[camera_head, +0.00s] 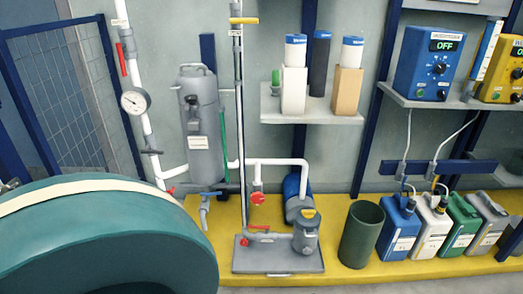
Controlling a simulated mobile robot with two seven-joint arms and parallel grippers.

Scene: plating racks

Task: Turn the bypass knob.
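No label naming a bypass knob is readable, so I cannot tell which control it is. A round red knob (258,198) sits on the white pipe low in the middle. A red handle (122,60) is on the upright pipe at the left. A yellow handle (244,20) is at the top of a thin pipe. Another red handle (258,227) is near the floor pump (305,232). The blue control box (428,64) has small dark knobs and a display reading OFF. Neither of my grippers can be made out.
A large teal drum (100,240) with a cream band fills the lower left. A dark green bin (361,235) and several canisters (435,222) stand on the yellow platform (345,275). A shelf (330,117) holds cylinders. A pressure gauge (135,101) is on the left pipe.

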